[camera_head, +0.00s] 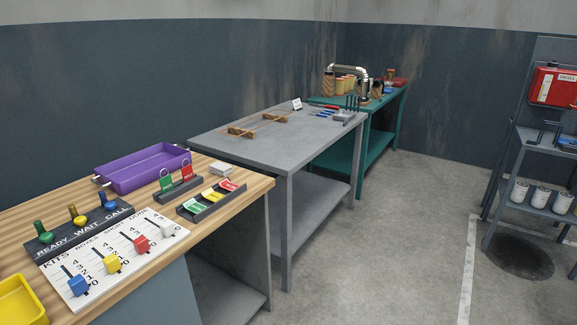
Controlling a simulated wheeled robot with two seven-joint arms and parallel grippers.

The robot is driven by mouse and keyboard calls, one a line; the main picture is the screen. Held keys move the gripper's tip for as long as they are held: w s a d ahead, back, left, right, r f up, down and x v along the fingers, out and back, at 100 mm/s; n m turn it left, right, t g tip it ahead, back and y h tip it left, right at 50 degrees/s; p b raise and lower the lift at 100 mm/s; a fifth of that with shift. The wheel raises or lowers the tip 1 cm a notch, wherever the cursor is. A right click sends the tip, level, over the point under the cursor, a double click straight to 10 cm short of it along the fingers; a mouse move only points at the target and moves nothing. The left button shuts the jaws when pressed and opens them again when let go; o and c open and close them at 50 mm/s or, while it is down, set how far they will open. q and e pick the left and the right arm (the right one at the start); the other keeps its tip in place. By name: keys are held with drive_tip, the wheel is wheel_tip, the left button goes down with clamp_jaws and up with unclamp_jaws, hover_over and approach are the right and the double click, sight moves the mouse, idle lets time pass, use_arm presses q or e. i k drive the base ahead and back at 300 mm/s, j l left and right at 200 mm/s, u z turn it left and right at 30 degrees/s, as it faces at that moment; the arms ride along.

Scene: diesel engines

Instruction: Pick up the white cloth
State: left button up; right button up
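A small flat white stack (221,168) lies near the back right of the wooden-topped bench. It may be the folded white cloth or a pile of cards; it is too small to tell. No other clear white cloth shows. Neither of my grippers is in view.
Around the white stack are a purple tray (145,168), a rack of coloured cards (213,200) and a red and green flag holder (177,183). A slider board (112,256) lies in front. A grey table (255,143) and a teal bench (376,146) stand beyond. Floor at right is mostly clear.

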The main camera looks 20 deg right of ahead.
sight(218, 168)
drive_tip(key=z, duration=3.2)
drive_tip(key=u, duration=2.95)
drive_tip(key=i+l+z, duration=0.15)
drive_tip(key=i, duration=0.25)
